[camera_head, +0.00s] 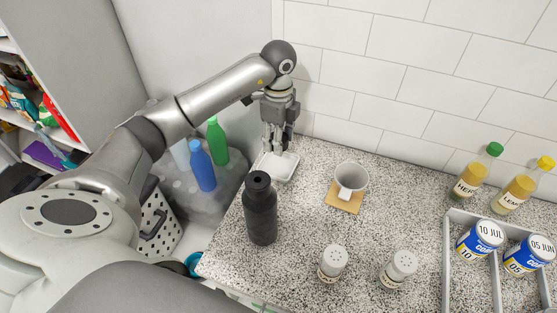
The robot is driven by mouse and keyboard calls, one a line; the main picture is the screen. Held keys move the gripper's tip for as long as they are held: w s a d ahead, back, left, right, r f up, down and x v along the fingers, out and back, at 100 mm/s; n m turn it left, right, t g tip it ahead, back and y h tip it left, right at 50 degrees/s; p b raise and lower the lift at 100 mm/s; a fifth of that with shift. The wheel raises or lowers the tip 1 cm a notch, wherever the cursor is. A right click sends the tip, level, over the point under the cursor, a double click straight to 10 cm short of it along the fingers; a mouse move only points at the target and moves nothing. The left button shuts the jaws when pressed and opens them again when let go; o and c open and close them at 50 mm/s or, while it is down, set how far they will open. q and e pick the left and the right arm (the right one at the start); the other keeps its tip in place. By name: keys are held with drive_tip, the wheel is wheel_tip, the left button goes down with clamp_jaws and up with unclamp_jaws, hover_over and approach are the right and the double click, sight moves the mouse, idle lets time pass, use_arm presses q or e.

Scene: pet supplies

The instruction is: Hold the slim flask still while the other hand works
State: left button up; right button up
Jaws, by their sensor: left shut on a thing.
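The slim flask is most likely the dark, narrow-necked bottle (262,215) standing upright near the left edge of the speckled counter. My left gripper (273,148) points down behind it, apart from it. Its fingers are shut on the near-back rim of a small white dish (286,169), as far as I can see; the exact contact is small and partly hidden. My right gripper is out of view.
A white mug (351,179) stands on a tan coaster (341,203). Two shakers (333,262) (398,268) stand in front. Two yellow bottles (470,178) (516,192) and a grey divided tray (447,262) with cans are at right. The tiled wall closes the back.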

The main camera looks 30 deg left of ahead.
sight(279, 165)
use_arm(q)
wheel_tip(279, 165, down, 8)
drive_tip(key=shift+p, duration=0.9)
drive_tip(key=shift+f, duration=0.1)
drive_tip(key=o, duration=0.8)
drive_tip(key=shift+o, duration=0.2)
